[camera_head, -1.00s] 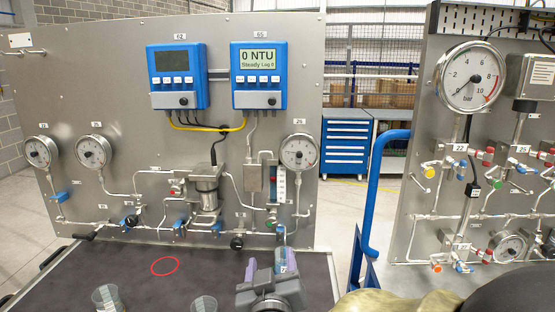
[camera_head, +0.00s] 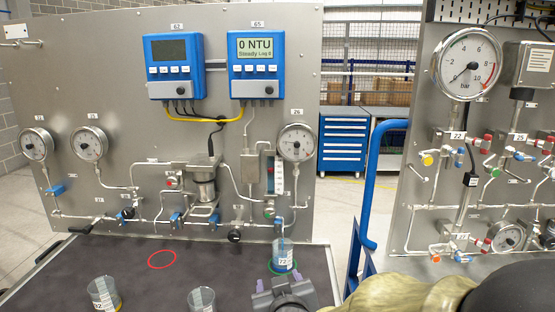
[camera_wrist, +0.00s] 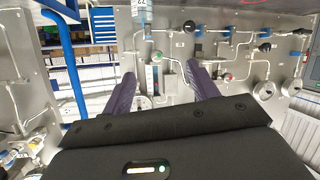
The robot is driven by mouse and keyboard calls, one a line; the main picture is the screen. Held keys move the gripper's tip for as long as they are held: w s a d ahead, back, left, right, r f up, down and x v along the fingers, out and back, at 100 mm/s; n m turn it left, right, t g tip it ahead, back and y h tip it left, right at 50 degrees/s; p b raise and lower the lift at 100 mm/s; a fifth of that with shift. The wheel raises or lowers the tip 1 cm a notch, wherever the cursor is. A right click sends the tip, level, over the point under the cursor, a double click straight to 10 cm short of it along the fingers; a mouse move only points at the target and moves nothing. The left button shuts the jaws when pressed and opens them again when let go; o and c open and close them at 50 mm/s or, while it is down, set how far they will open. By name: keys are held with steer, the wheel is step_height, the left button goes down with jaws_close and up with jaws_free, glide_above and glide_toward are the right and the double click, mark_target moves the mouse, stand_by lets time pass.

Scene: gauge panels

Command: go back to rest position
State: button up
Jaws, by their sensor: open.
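My gripper (camera_head: 281,284) is at the bottom of the head view, just in front of a clear beaker labelled 72 (camera_head: 283,259). The beaker stands upright on the dark table, at a green ring. In the wrist view my gripper (camera_wrist: 160,82) has its two purple fingers wide apart with nothing between them. The beaker shows in the wrist view (camera_wrist: 141,14) at the top, upside down and beyond the fingertips.
Two more beakers, one at left (camera_head: 103,294) and one nearer the middle (camera_head: 202,300), stand at the table's front. A red ring (camera_head: 162,259) is bare. The gauge panel (camera_head: 110,55) rises behind; a blue rail (camera_head: 371,190) stands at right.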

steer(key=s+d+f+g+b, duration=0.1)
steer(key=d+f, duration=0.1)
steer(key=f, duration=0.2)
steer(key=s+d+f+m+g+b, duration=0.1)
steer(key=d+f+g, duration=0.1)
steer(key=f, duration=0.1)
steer(key=d+f+g+b, duration=0.1)
steer(key=d+f+g, duration=0.1)
steer(key=f, duration=0.2)
steer(key=shift+s+d+f, duration=0.15)
steer(key=shift+s+f, duration=0.2)
steer(key=shift+s, duration=0.05)
steer(key=s+d+f+m+g+h+b, duration=0.2)
steer(key=s+d+f+m+g+b, duration=0.15)
steer(key=s+d+f+g, duration=0.4)
step_height(320, 180, up, 12)
steer(key=d+t+p, duration=0.1)
steer(key=p, duration=1.1)
steer(key=shift+s+d+n, duration=0.15)
steer(key=shift+s+n, duration=0.2)
steer(key=shift+s, duration=0.1)
steer(key=shift+f, duration=0.15)
stand_by(1.5)
